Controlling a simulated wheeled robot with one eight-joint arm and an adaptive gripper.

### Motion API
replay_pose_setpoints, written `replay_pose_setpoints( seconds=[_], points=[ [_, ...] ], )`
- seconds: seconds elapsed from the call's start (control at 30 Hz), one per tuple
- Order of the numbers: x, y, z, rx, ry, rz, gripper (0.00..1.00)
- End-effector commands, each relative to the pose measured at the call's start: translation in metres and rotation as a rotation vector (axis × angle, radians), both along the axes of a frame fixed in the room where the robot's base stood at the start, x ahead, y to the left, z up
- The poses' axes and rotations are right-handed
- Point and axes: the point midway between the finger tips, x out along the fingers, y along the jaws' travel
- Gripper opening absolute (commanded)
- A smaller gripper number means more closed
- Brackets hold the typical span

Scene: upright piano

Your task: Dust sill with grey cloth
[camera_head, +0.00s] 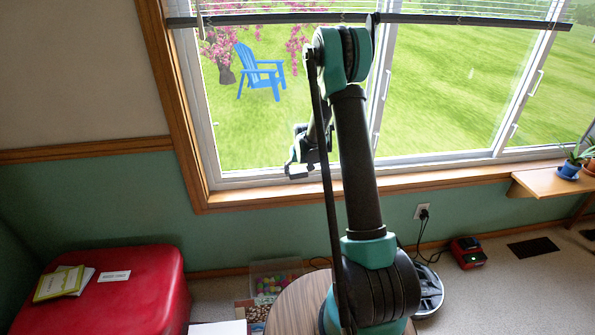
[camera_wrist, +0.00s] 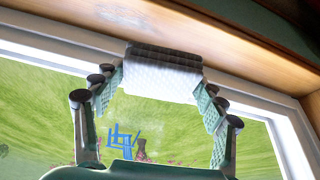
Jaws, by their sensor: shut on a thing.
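The wooden sill (camera_head: 440,182) runs along the bottom of the window, and it crosses the top of the wrist view (camera_wrist: 85,35). My gripper (camera_head: 302,165) is at the left part of the window, just above the sill. In the wrist view my gripper (camera_wrist: 160,85) has its fingers on both sides of the grey cloth (camera_wrist: 162,79) and is shut on it. The cloth looks like a folded pad, pale on one face and dark along its far edge, at the sill's edge. Whether it touches the wood I cannot tell. In the head view the cloth (camera_head: 297,172) shows small.
A red ottoman (camera_head: 135,290) with booklets stands at lower left. A round wooden table (camera_head: 295,302) is below my arm. A small wooden shelf (camera_head: 540,182) with a potted plant (camera_head: 570,168) joins the right side. The sill's middle looks clear.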

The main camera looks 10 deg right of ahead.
Motion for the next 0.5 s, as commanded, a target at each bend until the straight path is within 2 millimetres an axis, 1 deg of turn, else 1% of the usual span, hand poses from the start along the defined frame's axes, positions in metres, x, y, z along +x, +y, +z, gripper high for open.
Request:
replay_pose_setpoints(
  seconds=[0.17, 0.5],
  points=[
    [0.002, 0.001, -0.010, 0.000, 0.000, 0.002, 0.46],
    [0.002, 0.001, -0.043, 0.001, 0.000, 0.001, 0.46]
  ],
)
